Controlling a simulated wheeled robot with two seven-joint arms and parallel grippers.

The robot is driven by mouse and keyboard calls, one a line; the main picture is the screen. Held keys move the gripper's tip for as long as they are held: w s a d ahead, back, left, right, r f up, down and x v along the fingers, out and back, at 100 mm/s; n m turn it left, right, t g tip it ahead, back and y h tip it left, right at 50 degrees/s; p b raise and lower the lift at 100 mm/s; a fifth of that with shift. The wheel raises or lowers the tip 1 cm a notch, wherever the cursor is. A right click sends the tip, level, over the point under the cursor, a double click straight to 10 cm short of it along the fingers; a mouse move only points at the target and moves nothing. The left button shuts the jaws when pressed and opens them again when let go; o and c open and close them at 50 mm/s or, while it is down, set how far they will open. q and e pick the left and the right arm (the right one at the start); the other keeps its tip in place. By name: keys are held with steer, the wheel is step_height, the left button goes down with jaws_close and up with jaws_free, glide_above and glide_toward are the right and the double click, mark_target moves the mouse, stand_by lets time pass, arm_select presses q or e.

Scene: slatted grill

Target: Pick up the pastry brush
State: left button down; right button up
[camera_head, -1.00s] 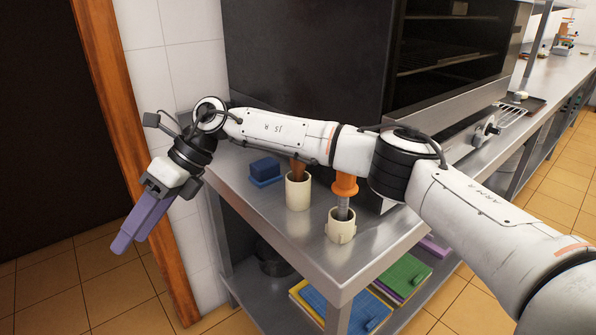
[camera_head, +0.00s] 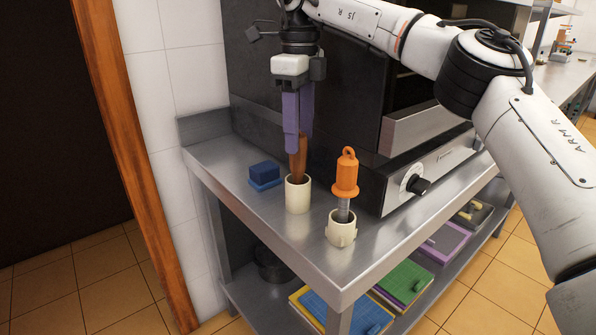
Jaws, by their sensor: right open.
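My right gripper (camera_head: 298,148) has purple fingers that point straight down over the steel counter. It is open. A brown wooden handle (camera_head: 298,167) stands upright in a cream cup (camera_head: 298,196). The handle's top lies at the fingertips, partly hidden by them, and I cannot tell whether they touch it. This handle may be the pastry brush, but its lower end is hidden in the cup. An orange-handled tool (camera_head: 346,176) with a metal shaft stands in a second cream cup (camera_head: 341,232) to the right. My left gripper is not in view.
A dark blue block (camera_head: 264,172) lies on the counter (camera_head: 240,205) left of the cups. A dark oven with a knob (camera_head: 418,186) stands behind. Coloured boards (camera_head: 403,282) lie on the lower shelf.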

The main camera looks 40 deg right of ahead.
mark_target(298, 173)
steer(key=f, duration=0.5)
steer(key=shift+w+a, duration=0.1)
steer(key=shift+w, duration=0.1)
